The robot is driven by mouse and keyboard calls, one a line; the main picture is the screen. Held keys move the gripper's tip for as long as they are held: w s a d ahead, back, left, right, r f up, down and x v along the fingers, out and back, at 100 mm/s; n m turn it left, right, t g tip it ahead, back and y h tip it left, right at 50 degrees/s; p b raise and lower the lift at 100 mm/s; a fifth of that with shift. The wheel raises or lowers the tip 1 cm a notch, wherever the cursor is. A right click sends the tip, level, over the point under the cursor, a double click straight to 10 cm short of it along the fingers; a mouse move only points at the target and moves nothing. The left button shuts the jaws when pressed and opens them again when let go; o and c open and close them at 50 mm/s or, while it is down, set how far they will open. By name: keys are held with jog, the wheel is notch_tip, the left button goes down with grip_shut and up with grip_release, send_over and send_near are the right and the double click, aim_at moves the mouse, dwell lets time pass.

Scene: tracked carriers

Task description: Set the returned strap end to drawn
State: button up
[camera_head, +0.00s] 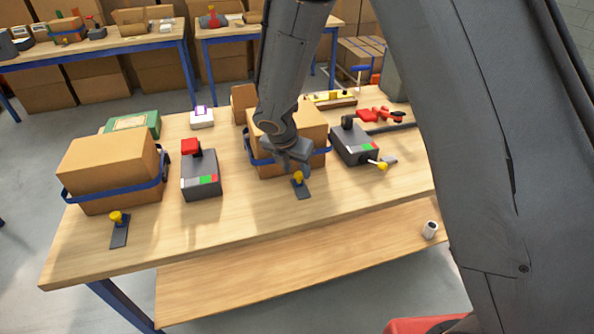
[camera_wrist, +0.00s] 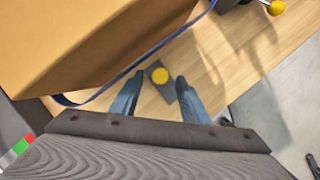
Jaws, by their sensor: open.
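The middle carton (camera_head: 262,155), with a blue strap (camera_head: 258,160) round it, stands on the wooden table. At its front lies a strap end with a yellow knob (camera_head: 298,177) on a dark plate (camera_head: 302,192). My gripper (camera_head: 296,168) is open just above this knob. In the wrist view the knob (camera_wrist: 159,75) shows between the two spread fingers, with no visible contact. The left carton (camera_head: 107,172) has its own blue strap and a similar yellow-knobbed strap end (camera_head: 117,222) before it. I cannot tell which strap end is the returned one.
A grey device with a red block (camera_head: 190,146) stands between the cartons; another with a yellow-tipped lever (camera_head: 381,166) stands right of the middle carton. Red-handled tools (camera_head: 381,115) lie at the back right. Bare tabletop runs along the front edge (camera_head: 210,232).

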jog(key=shift+x, duration=1)
